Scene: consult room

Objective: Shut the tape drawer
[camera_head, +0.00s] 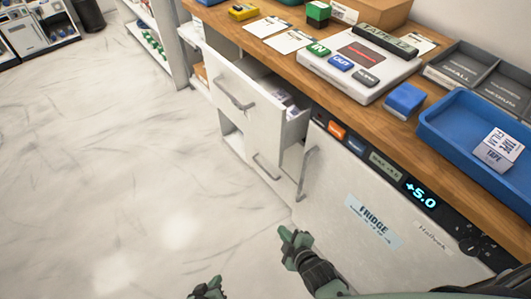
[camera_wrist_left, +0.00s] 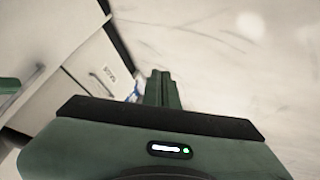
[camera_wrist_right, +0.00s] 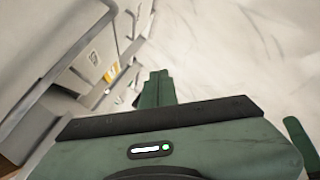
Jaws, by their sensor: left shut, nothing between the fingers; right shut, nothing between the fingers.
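A white drawer (camera_head: 262,112) under the wooden counter is pulled out, with small pale items partly visible inside. Its front has a metal bar handle (camera_head: 235,93). I cannot read a label on it. My right gripper (camera_head: 287,236) is shut and empty, in front of the fridge and below the open drawer, apart from it. My left gripper (camera_head: 207,289) is shut and empty, lower and further left over the floor. The closed fingers also show in the left wrist view (camera_wrist_left: 161,86) and in the right wrist view (camera_wrist_right: 156,85).
A fridge (camera_head: 375,215) with a vertical handle (camera_head: 307,172) stands right of the drawer. A lower drawer handle (camera_head: 266,167) shows beneath. The counter (camera_head: 340,105) carries a blue tray (camera_head: 450,135) holding a tape box (camera_head: 498,151). The pale floor (camera_head: 110,160) at left is clear.

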